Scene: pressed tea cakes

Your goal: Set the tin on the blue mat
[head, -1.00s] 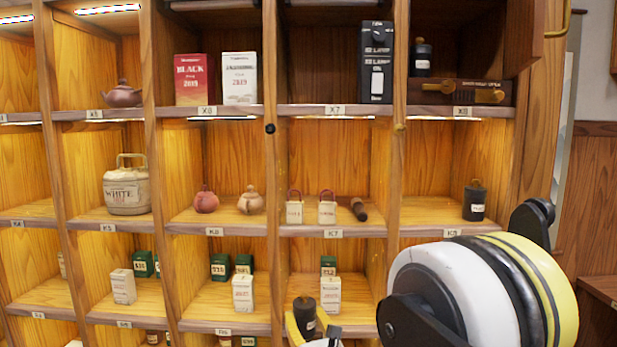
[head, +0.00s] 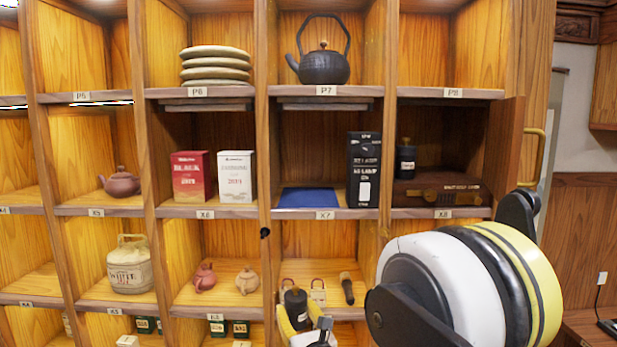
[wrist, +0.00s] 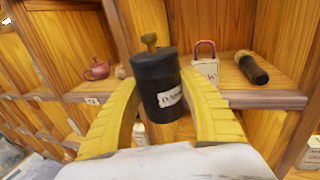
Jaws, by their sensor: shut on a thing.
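The dark tin (wrist: 157,92), with a pale label and a bronze knob on its lid, is between the yellow fingers of my gripper (wrist: 160,110) in the wrist view. In the head view the tin (head: 296,304) is low in front of compartment K7, and my gripper (head: 304,320) is shut on it. The tin looks roughly upright there and tilted in the wrist view. The blue mat (head: 307,199) lies flat on the X7 shelf, above the gripper. The gripper's lower part is cut off by the head frame's bottom edge.
A tall black box (head: 363,170) stands right of the mat in X7. Wooden dividers and shelf edges bound each compartment. X8 holds another dark tin (head: 405,160). A black kettle (head: 324,64) stands above in P7.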

